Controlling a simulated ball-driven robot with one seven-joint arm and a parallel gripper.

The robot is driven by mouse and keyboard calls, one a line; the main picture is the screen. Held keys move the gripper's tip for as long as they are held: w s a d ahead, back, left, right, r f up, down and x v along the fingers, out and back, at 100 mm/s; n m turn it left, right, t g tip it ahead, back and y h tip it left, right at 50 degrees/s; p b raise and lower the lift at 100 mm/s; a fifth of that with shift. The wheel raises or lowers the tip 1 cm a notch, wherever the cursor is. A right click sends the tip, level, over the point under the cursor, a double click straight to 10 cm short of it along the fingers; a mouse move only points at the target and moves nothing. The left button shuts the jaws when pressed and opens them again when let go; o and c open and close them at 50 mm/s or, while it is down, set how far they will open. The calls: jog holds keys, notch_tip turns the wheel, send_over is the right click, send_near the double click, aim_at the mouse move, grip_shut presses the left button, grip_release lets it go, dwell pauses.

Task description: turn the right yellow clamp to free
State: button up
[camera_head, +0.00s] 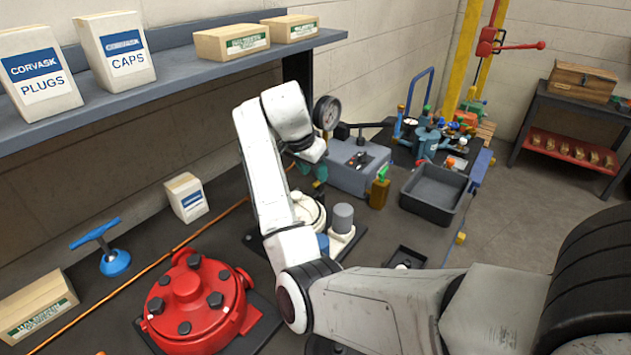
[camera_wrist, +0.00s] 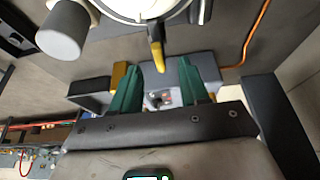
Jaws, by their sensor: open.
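A yellow clamp lever with a dark upper part (camera_wrist: 157,54) sticks out from the rim of a round white housing (camera_wrist: 128,8) in the wrist view. I cannot tell whether it is the right clamp. In the head view my arm partly hides the white housing (camera_head: 309,212), and I cannot make out a clamp on it. My gripper (camera_wrist: 156,75) has two green fingers spread apart, with nothing held between them. The lever's tip lies just beyond the gap between the fingertips. In the head view my gripper (camera_head: 312,170) is above and behind the housing.
A grey cylinder (camera_head: 343,217) stands right of the housing. Behind are a grey box (camera_head: 352,176) with a gauge (camera_head: 326,113), a yellow post (camera_head: 379,193) and a grey bin (camera_head: 428,206). A red flanged motor (camera_head: 195,305) sits front left. A shelf (camera_head: 190,65) with boxes overhangs the back.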

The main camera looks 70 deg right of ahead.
aim_at(318, 187)
jog(key=shift+x, duration=2.35)
jog(key=shift+s, duration=0.1)
grip_shut()
